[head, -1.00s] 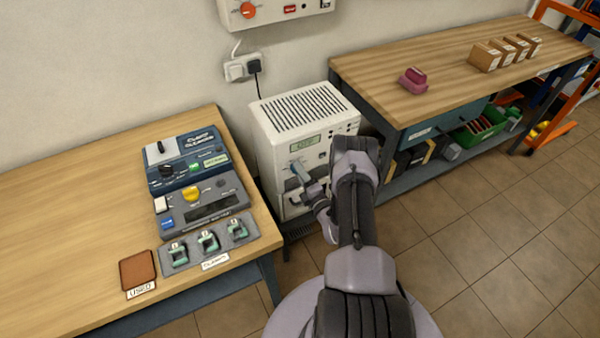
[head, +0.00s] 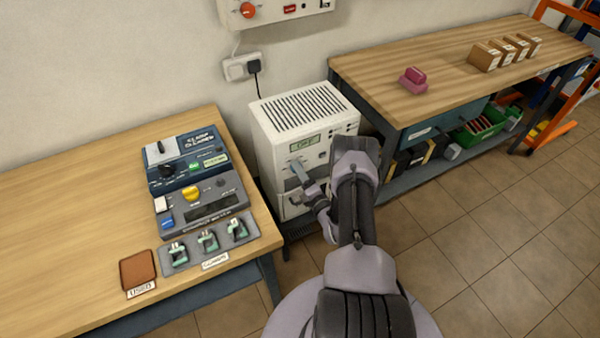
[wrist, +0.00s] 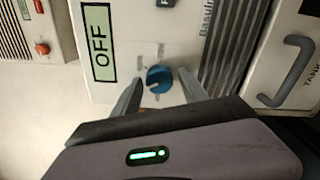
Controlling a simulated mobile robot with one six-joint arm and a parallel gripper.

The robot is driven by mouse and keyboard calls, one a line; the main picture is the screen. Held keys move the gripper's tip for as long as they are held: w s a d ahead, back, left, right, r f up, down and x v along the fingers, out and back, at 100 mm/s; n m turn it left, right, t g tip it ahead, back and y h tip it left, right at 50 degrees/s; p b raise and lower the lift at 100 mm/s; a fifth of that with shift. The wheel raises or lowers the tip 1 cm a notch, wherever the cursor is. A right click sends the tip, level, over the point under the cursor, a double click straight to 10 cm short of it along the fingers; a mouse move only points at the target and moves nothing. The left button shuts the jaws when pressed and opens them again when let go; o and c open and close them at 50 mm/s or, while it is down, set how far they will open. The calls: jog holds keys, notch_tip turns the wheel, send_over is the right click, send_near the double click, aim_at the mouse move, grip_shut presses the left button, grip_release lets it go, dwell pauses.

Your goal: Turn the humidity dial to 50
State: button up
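The humidity dial is a round blue knob (wrist: 159,79) with a pale pointer mark, on the front of a white cabinet (head: 268,150). Small print around the knob is too blurred to read. Above it in the head view is a green display (head: 304,143); in the wrist view this display (wrist: 99,42) reads OFF. My gripper (head: 299,172) is at the cabinet's front. In the wrist view my gripper (wrist: 160,80) is open, one finger on each side of the knob, with gaps visible.
A grey handle (wrist: 288,70) marked TANK is on the cabinet front. A workbench (head: 60,210) with control boxes stands left. Another bench (head: 440,80) with cartons stands right. A wall unit with a red knob (head: 249,10) hangs above.

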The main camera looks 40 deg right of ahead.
jog(key=shift+o, duration=0.2)
jog(key=p+v, duration=0.4)
jog(key=v, duration=1.3)
jog(key=shift+s, duration=0.2)
